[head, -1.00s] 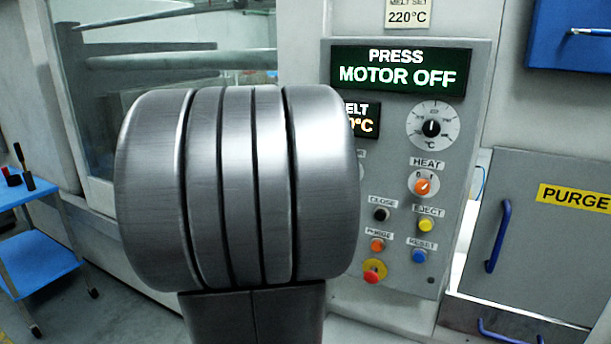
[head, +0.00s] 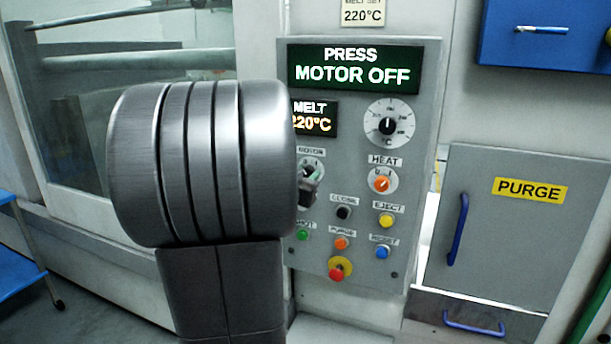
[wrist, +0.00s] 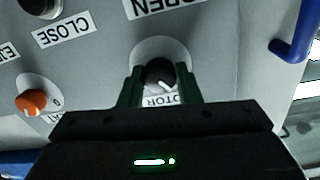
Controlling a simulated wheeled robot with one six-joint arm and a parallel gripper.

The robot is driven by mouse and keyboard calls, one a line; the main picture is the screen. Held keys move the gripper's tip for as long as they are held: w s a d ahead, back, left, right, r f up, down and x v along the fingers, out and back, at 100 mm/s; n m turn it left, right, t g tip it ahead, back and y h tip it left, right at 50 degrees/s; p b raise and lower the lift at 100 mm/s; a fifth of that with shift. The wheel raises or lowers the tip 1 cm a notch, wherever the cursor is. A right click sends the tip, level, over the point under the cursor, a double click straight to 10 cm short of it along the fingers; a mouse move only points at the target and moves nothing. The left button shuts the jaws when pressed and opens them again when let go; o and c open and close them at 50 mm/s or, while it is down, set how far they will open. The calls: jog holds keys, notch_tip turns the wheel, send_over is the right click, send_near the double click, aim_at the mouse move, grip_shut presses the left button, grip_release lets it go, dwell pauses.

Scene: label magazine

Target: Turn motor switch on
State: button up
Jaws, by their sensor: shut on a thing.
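The motor switch (wrist: 160,73) is a dark round knob with a white mark on a pale disc, above a partly covered MOTOR label in the wrist view. My gripper (wrist: 160,68) has one finger on each side of the knob and is shut on it. In the head view the switch's pale disc (head: 313,164) shows beside my arm, with my gripper (head: 309,187) over its lower part. The green display (head: 353,66) at the panel's top reads PRESS MOTOR OFF.
The grey panel (head: 420,150) also carries a temperature dial (head: 388,124), an orange HEAT switch (head: 381,182), several push buttons and a red stop button (head: 337,273). A PURGE door (head: 500,235) with a blue handle is at right. My arm hides the panel's left edge.

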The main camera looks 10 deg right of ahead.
jog(key=m+b, duration=0.1)
jog(key=m, duration=0.5)
jog(key=shift+m+b, duration=0.3)
jog(key=shift+b, duration=0.1)
jog(key=m+b, duration=0.1)
jog(key=m, duration=0.2)
jog(key=shift+m, duration=0.3)
jog(key=shift+m+y+b, duration=0.3)
jog(key=shift+m+b, duration=0.4)
jog(key=shift+m, duration=1)
jog(key=o, duration=1)
jog(key=shift+c, duration=0.2)
jog(key=shift+s, duration=0.1)
jog(key=v, duration=1.3)
jog(key=shift+s+a, duration=0.25)
jog(key=shift+s, duration=0.05)
